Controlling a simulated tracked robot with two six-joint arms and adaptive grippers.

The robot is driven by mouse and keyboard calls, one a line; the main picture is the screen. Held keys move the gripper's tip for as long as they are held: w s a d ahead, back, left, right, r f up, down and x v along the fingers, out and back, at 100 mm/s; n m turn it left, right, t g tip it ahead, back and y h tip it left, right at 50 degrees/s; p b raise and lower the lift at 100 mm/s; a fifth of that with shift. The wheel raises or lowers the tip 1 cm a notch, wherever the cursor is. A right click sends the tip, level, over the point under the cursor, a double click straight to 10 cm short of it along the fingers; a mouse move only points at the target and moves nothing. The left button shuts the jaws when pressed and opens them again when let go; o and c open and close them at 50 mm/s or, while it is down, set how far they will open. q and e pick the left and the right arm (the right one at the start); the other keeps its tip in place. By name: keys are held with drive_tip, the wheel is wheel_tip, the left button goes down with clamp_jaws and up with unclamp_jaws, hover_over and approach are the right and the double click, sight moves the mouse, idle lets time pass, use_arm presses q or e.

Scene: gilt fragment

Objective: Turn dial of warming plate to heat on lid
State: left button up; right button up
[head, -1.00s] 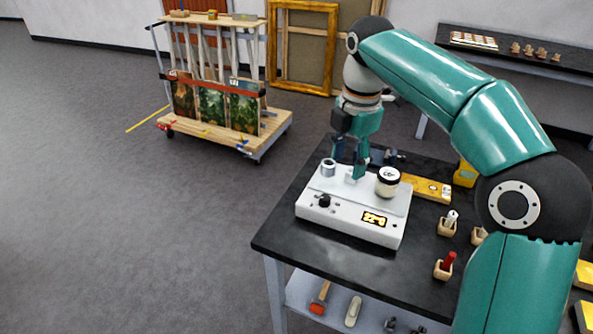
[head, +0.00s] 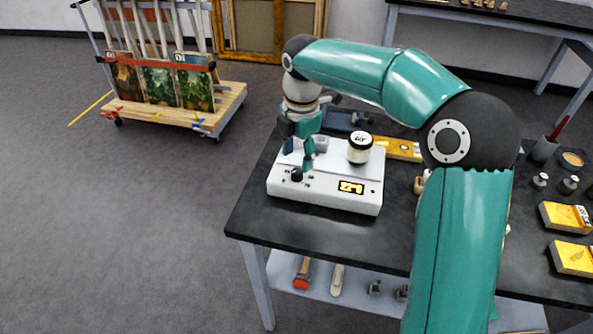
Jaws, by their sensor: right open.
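The white warming plate (head: 330,203) stands on the black table, with a lit orange display (head: 351,187) whose digits I cannot read surely. Its black dial (head: 297,174) is on the front left of the sloped panel. My right gripper (head: 298,158) is open, pointing down just above and behind the dial. Its fingers are apart, and I cannot tell whether one touches the dial. My left gripper is not in view.
A small grey metal cup (head: 321,144) sits on the plate beside my gripper. A yellow level (head: 399,149) lies behind it. Yellow boxes (head: 566,217) lie at the right. A wooden cart (head: 180,117) with paintings stands on the floor at back left.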

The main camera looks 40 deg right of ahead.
sight(297, 171)
wheel_tip(297, 171, down, 5)
drive_tip(key=shift+w+f, duration=0.1)
drive_tip(key=shift+w, duration=0.05)
clamp_jaws()
idle(0.4)
drive_tip(key=shift+m, duration=0.3)
